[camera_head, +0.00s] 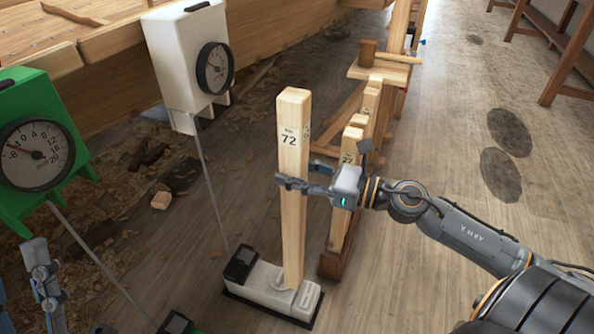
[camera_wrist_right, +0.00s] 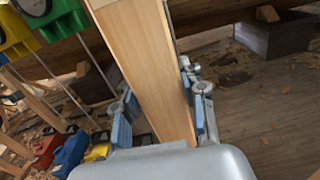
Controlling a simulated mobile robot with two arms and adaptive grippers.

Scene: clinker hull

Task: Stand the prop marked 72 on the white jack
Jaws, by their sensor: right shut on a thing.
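The prop marked 72 (camera_head: 292,150) is a long pale wooden post, standing about upright. My right gripper (camera_head: 305,186) is shut on it around mid-height; the right wrist view shows the post (camera_wrist_right: 150,60) between both fingers (camera_wrist_right: 163,115).
A white gauge box (camera_head: 185,60) stands behind, a rod leading down to the white jack. A green gauge box (camera_head: 40,150) is at the left. Several other props (camera_head: 350,150) stand in a brown rack (camera_head: 334,266) close right of the prop.

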